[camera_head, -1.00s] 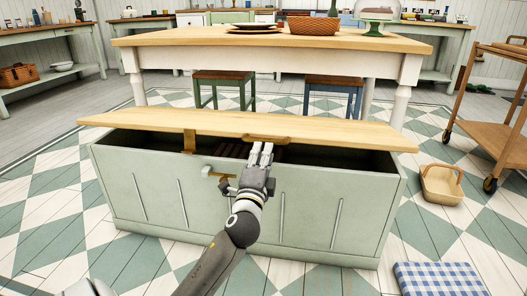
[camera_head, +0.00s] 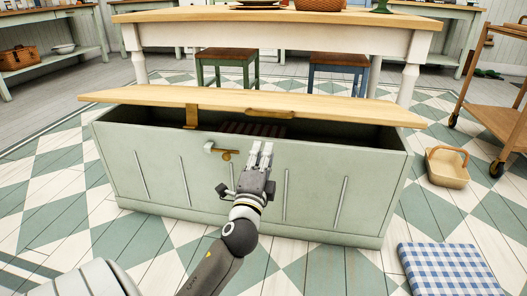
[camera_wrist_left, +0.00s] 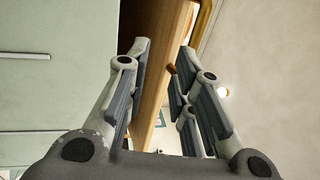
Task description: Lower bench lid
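The bench (camera_head: 160,178) is a pale green chest with a light wood lid (camera_head: 345,107). The lid is tilted partly open, and a dark gap shows below its front edge. A wooden handle (camera_head: 270,113) sits on that edge. My left gripper (camera_head: 261,147) is in front of the bench's front panel, a little below the handle and apart from it in the head view. In the left wrist view its fingers (camera_wrist_left: 158,85) are spread, with the lid's wooden edge (camera_wrist_left: 165,55) seen beyond and between them. Nothing is held. My right gripper is not in view.
A brass hasp (camera_head: 191,116) hangs from the lid, above a catch (camera_head: 222,152) on the front panel. A table (camera_head: 270,22) and two stools stand behind. A basket (camera_head: 446,168), a trolley (camera_head: 500,118) and a checked cushion (camera_head: 450,270) are at right.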

